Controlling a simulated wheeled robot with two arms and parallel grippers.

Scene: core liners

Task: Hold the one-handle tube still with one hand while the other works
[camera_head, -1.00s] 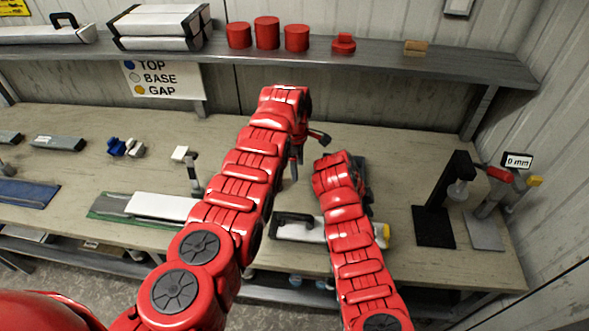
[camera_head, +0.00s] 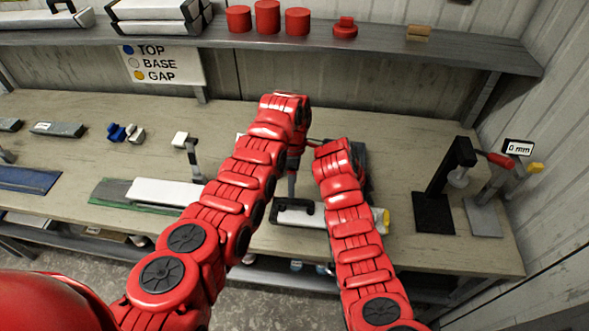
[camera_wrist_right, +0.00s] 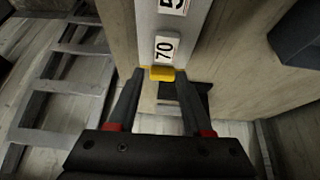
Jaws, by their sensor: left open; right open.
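The one-handle tube (camera_head: 312,217) lies on the bench, a pale bar with a black handle (camera_head: 293,206) near its left end and a yellow end (camera_head: 386,221) at right. My right arm crosses over its middle. My left gripper (camera_head: 292,194) points down above the handle; it is open, and contact cannot be told. In the right wrist view, the tube (camera_wrist_right: 168,25) carries labels, one reading "70", and its yellow end (camera_wrist_right: 161,73) shows between the tips of my open right gripper (camera_wrist_right: 160,75). My right gripper's fingers are mostly hidden in the head view.
A black stand (camera_head: 433,212) and a gauge reading "0 mm" (camera_head: 518,147) stand at right. A green-edged tray with a white bar (camera_head: 165,192) lies left. A small post (camera_head: 191,155) stands behind it. The shelf (camera_head: 380,46) holds red cylinders.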

